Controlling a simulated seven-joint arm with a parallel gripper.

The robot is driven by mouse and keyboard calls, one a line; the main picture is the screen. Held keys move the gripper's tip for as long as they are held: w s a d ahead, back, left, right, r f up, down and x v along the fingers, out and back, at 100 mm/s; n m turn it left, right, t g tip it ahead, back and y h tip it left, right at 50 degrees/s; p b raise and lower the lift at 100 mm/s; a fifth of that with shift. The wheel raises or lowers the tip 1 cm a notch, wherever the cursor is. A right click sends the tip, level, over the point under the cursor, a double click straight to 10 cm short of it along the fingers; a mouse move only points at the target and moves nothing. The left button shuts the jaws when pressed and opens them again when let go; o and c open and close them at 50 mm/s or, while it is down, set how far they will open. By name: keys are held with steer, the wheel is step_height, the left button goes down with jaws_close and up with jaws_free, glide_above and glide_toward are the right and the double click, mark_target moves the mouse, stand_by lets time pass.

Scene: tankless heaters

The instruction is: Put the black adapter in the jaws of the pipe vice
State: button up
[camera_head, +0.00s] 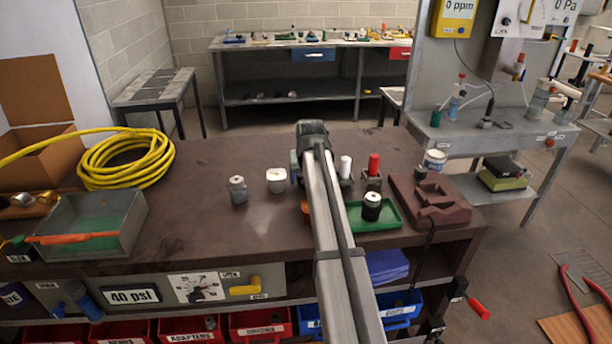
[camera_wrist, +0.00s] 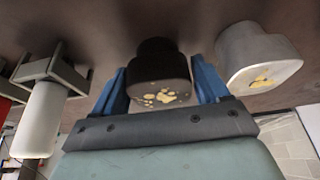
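The black adapter (camera_wrist: 160,72) stands between the blue fingers of my gripper (camera_wrist: 160,88) in the wrist view; its upper face has yellowish specks. The fingers are close on both sides; whether they press on it is unclear. In the head view my gripper (camera_head: 311,140) is over the bench, and my arm hides the adapter. A grey bracket-like holder (camera_wrist: 62,70) with a white cylinder (camera_wrist: 36,118) is left in the wrist view. A similar holder (camera_head: 372,183) has a red cylinder (camera_head: 374,164) in the head view. I cannot tell which thing is the pipe vice.
A pale fitting (camera_head: 277,181) stands close to my gripper, with a grey fitting (camera_head: 238,190) farther left. A green tray (camera_head: 392,222) holds a black-and-white piece (camera_head: 372,206). A brown device (camera_head: 432,203) is right. A yellow hose (camera_head: 125,160) lies left.

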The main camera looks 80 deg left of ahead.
steer(key=shift+o, duration=1.3)
steer(key=shift+r, duration=0.1)
steer(key=v, duration=1.2)
